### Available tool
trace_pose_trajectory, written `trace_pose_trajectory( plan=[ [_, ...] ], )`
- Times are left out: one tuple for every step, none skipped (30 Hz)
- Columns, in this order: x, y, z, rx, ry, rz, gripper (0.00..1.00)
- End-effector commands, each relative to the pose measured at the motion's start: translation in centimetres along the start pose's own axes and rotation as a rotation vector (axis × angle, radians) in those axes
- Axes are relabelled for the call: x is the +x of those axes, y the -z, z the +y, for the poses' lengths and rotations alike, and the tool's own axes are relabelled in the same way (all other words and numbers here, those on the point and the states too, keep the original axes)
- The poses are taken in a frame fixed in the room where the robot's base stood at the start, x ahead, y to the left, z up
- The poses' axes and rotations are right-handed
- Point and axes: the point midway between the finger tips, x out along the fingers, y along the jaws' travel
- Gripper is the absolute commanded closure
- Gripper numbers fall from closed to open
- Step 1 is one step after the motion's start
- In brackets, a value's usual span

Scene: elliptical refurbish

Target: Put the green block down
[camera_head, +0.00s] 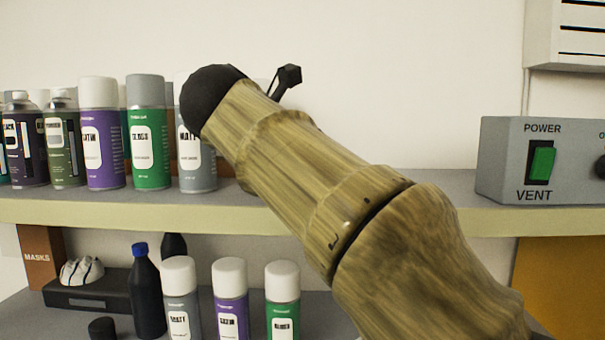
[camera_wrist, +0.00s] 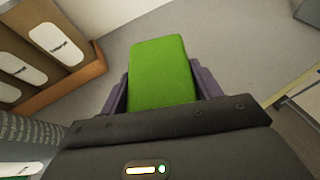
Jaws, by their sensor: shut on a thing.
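The green block (camera_wrist: 160,72) shows in the wrist view, held between the two purple-grey fingers of my gripper (camera_wrist: 160,90). The fingers are shut on its sides, and the block sticks out past the fingertips. A plain grey surface lies behind the block in that view; I cannot tell how far off it is. In the head view my arm crosses the picture from lower right to upper left, over the shelf. My gripper and the block are hidden there behind the arm's dark end.
Spray cans (camera_head: 148,145) stand on the left of the upper shelf (camera_head: 300,210). A grey vent power box (camera_head: 510,170) is at its right. More cans (camera_head: 230,300) and bottles (camera_head: 147,290) fill the lower shelf. An orange-brown box (camera_wrist: 80,80) with labelled dark items is left in the wrist view.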

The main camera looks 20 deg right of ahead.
Motion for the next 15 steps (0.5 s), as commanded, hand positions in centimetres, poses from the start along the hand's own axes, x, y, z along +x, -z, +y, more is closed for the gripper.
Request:
trace_pose_trajectory(
  plan=[
    [0.2,0.5,-0.1,-0.002,0.001,0.001,0.59],
    [0.3,0.8,-0.1,-0.002,0.001,0.001,0.59],
    [0.5,1.2,0.0,-0.002,0.0,0.001,0.59],
    [0.6,1.5,0.0,-0.002,0.0,0.001,0.59],
    [0.7,1.7,0.0,-0.002,0.0,0.001,0.59],
    [0.8,1.9,0.0,-0.001,0.0,0.001,0.59],
    [0.8,2.1,0.0,-0.001,0.0,0.001,0.59],
    [0.8,2.1,0.0,0.0,0.0,0.0,0.59],
    [0.9,2.2,0.0,0.001,0.0,0.0,0.59],
    [0.9,2.2,0.0,0.001,-0.001,0.0,0.59],
    [0.9,2.2,0.0,0.002,-0.001,-0.001,0.59],
    [0.9,2.2,0.0,0.002,0.0,-0.001,0.59],
    [0.9,2.2,0.0,0.002,0.0,0.0,0.59],
    [0.9,2.2,0.0,0.002,0.0,0.0,0.59],
    [0.9,2.2,0.0,0.001,0.0,0.0,0.59]
  ],
)
